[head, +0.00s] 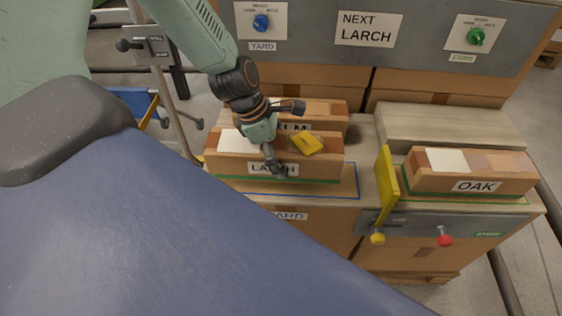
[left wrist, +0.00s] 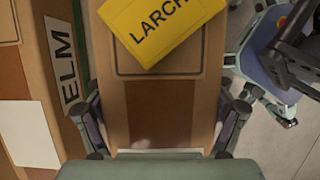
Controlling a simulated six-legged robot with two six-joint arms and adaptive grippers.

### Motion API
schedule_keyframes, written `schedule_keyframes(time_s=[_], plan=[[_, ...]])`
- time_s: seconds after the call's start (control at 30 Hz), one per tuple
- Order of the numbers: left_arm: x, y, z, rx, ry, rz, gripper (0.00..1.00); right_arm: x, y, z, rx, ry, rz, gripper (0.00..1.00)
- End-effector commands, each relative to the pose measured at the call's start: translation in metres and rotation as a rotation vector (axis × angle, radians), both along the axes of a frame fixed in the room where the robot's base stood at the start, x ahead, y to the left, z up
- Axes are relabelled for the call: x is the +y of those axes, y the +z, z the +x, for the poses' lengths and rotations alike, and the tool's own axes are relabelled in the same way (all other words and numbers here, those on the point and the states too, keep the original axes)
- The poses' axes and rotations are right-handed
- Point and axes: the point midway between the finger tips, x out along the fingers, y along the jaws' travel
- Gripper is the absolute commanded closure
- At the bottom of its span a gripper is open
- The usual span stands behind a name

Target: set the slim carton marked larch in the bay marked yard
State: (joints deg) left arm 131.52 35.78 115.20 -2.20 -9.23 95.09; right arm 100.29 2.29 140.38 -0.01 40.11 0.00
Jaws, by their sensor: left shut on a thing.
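The slim larch carton (head: 315,172) is brown, with a LARCH label on its front and a yellow tag (head: 307,143) on top. The tag reads LARCH in the left wrist view (left wrist: 160,22). My left gripper (head: 270,150) is shut across the carton, one finger on its front face; the far finger is hidden in the head view. In the left wrist view both fingers flank the carton (left wrist: 117,105). The carton is over the blue-outlined bay (head: 350,186), whose YARD label (head: 288,216) is partly hidden. I cannot tell whether it touches the surface. My right gripper is not in view.
An ELM carton (head: 335,114) stands close behind; it also shows in the left wrist view (left wrist: 35,75). A yellow upright plate (head: 388,174) stands between the yard bay and the OAK carton (head: 505,172) at right. A panel behind reads NEXT LARCH (head: 368,29).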

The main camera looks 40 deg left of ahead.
Motion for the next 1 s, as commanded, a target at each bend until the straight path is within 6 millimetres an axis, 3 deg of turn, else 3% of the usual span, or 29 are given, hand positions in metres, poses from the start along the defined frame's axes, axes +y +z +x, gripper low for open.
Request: schedule_keyframes(time_s=[0.27, 0.73, 0.77, 0.93, 1.0], plan=[[0.0, -0.03, 0.0, 0.0, -0.001, 0.0, 0.67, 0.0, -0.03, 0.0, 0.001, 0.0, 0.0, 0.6], [0.0, -0.033, 0.0, 0.001, 0.0, 0.001, 0.67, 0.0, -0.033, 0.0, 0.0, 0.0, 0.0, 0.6], [0.0, -0.033, 0.0, 0.002, 0.001, 0.0, 0.16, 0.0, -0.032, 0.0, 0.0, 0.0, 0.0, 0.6], [0.0, -0.033, 0.0, 0.001, 0.0, 0.0, 0.02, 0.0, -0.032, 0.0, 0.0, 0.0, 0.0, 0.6], [0.0, -0.033, 0.0, 0.001, 0.0, 0.0, 0.0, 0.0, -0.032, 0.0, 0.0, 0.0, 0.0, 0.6]])
